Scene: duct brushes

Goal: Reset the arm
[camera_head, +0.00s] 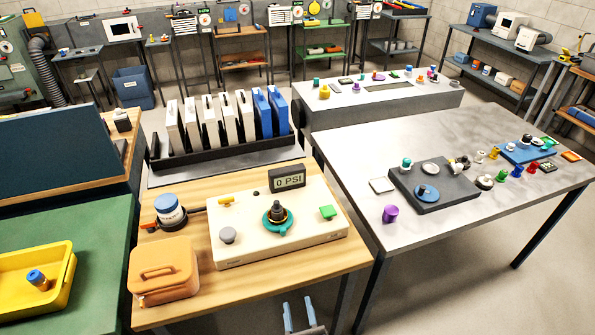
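The rest of the left arm is cut off by the picture's edge. On the wooden table sits a cream panel (300,238) with a teal-ringed black knob (277,216), a green button (327,212), a grey button (227,235) and a display (287,178) reading 0 PSI.
An orange case (163,271) and a blue-capped jar (170,208) stand on the wooden table's left part. A yellow tray (62,275) lies on the green table at left. A grey table (430,228) with small parts is at right. A rack (225,150) stands behind.

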